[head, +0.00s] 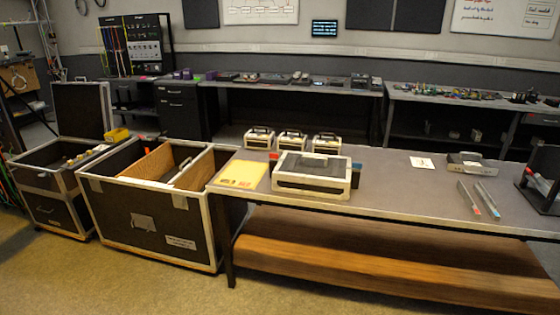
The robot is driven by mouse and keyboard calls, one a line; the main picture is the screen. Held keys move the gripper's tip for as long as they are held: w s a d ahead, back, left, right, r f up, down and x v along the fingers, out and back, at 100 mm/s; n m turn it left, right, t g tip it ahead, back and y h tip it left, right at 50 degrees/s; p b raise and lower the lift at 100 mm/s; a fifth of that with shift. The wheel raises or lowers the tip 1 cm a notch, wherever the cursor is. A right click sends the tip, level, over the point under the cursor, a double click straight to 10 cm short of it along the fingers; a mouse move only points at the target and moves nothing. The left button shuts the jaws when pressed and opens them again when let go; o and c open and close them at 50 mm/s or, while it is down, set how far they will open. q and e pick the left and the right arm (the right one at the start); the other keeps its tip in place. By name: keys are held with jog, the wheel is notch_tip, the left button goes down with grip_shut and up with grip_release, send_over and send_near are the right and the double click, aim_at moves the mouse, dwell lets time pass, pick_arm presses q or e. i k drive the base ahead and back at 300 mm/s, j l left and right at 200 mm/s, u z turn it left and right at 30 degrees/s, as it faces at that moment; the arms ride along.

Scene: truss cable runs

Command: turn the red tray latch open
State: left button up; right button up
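No red tray latch can be made out for certain. A white-edged case (312,177) with a dark lid sits on the near table. A small red piece (273,155) shows at its back left corner and a small blue piece (356,167) at its right side; whether either is a latch I cannot tell. Two long grey strips (478,199) lie at the table's right, one with a red end and one with a blue end. Neither of my grippers is in view.
The near table (400,185) has clear room in its middle. A yellow folder (240,174) lies at its left end, a grey box (465,161) at its back right. Open flight cases (150,220) stand on the floor at left. Three small cases (291,140) stand behind.

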aim_at(274, 156)
jog(key=i+l+u, duration=0.1)
jog(key=u, duration=0.6)
jog(key=i+l+u, duration=0.2)
jog(key=l+u, duration=0.2)
jog(key=i+l+u, duration=0.15)
jog(key=l+u, duration=0.25)
jog(key=i+l+u, duration=0.15)
jog(key=l, duration=0.25)
jog(key=l+u, duration=0.15)
jog(key=l, duration=0.3)
jog(key=l+u, duration=0.1)
jog(key=l, duration=0.8)
jog(key=i, duration=0.05)
